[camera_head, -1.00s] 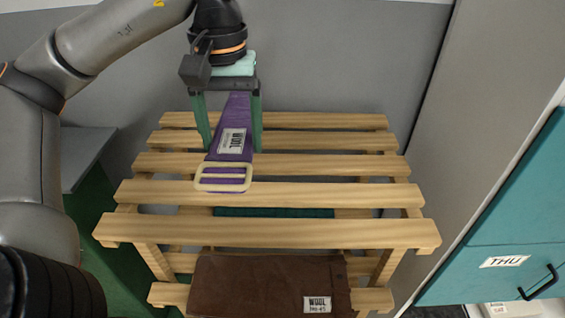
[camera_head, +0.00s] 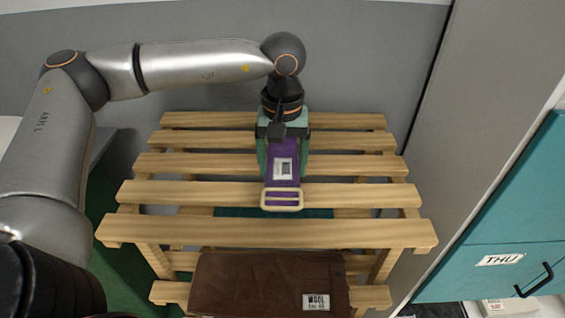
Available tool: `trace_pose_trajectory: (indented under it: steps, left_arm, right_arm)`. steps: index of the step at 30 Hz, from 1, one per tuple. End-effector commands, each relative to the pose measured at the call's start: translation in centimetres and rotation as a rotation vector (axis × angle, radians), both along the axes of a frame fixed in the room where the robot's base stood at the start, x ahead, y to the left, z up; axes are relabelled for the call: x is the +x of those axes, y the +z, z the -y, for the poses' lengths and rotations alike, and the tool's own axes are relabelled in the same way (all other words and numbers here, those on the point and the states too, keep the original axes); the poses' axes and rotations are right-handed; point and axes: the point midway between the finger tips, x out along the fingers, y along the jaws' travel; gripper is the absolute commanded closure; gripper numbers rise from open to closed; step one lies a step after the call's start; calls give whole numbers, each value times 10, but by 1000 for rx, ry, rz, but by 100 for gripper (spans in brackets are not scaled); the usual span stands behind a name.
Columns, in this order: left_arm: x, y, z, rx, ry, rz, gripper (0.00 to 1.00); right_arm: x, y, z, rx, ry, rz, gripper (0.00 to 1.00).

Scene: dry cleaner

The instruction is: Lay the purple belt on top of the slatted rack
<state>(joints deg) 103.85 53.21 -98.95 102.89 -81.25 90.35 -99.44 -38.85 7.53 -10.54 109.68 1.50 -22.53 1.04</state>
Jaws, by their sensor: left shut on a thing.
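The purple belt (camera_head: 284,150) has a pale buckle and a white label. It is at the middle of the slatted rack (camera_head: 180,229) in the head view, with its buckle end toward me over the second slat from the front. My left gripper (camera_head: 283,170) points down over the rack and is shut on the belt, with a green finger on each side of it. I cannot tell whether the belt touches the slats. My right gripper is not in view.
A folded brown garment (camera_head: 260,283) with a label lies on the rack's lower level. A teal item (camera_head: 225,212) shows below the top slats. A teal cabinet (camera_head: 500,230) marked THU stands at right. The top slats beside the belt are clear.

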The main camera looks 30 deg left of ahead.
Motion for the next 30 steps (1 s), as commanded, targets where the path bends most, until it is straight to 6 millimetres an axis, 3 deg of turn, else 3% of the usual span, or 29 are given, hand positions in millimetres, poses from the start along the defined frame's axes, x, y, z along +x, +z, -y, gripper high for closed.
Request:
trace_pose_trajectory:
  steps: [8, 9, 14, 25, 30]
  left_arm:
    - [0, -3, 0, 0, 0, 0, 81]
    - [0, -4, 0, -1, 1, -1, 20]
    - [0, -2, 0, 0, 1, 0, 2]
    - [0, 5, 0, 0, 1, 2, 0]
    - [1, 35, 0, -2, 0, 5, 0]
  right_arm:
    - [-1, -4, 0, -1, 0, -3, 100]
    - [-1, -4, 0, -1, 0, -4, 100]
    - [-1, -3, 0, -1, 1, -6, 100]
    - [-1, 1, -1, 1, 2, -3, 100]
    - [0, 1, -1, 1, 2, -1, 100]
